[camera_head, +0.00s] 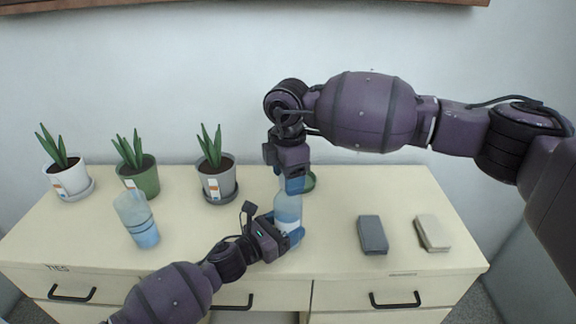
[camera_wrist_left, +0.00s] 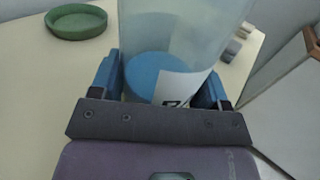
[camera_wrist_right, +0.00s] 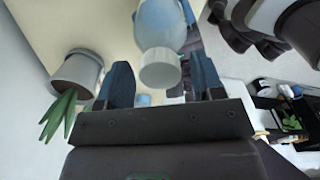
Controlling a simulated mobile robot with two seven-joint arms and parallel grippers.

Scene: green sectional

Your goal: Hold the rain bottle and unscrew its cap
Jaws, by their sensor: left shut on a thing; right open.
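The rain bottle (camera_head: 288,207) is a clear, bluish bottle standing upright on the cream dresser, with blue inside and a white label low down. My left gripper (camera_head: 284,234) is shut around its lower body. The bottle fills the space between the fingers in the left wrist view (camera_wrist_left: 190,40). My right gripper (camera_head: 294,184) points down over the bottle's top and hides the cap in the head view. In the right wrist view, the white cap (camera_wrist_right: 160,70) shows between the open, spread fingers; I cannot tell whether they touch it.
A tumbler with blue contents (camera_head: 137,222) stands left on the dresser (camera_head: 335,210). White (camera_head: 68,180), green (camera_head: 140,178) and grey (camera_head: 216,182) plant pots line the back. A green saucer (camera_wrist_left: 75,22) lies behind the bottle. Dark grey (camera_head: 372,236) and beige (camera_head: 432,233) blocks lie right.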

